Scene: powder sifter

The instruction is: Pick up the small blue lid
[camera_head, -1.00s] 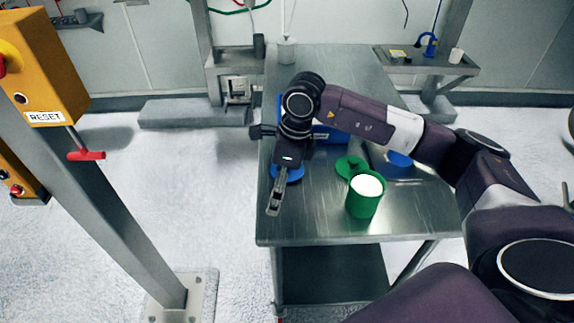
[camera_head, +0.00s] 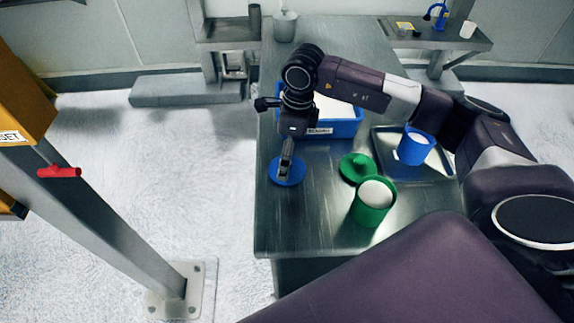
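The small blue lid (camera_head: 297,176) is a round disc lying on the metal table (camera_head: 315,228) near its left edge. My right gripper (camera_head: 284,174) points down over the lid, and its fingers cover part of the lid's middle. I cannot tell whether the fingers touch the lid or how far apart they are. My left gripper is not in view.
A green container of white powder (camera_head: 372,205) and a green lid (camera_head: 355,168) stand right of the blue lid. A blue cup (camera_head: 415,147) stands on a metal tray (camera_head: 440,171). A blue bin (camera_head: 345,128) is behind the gripper.

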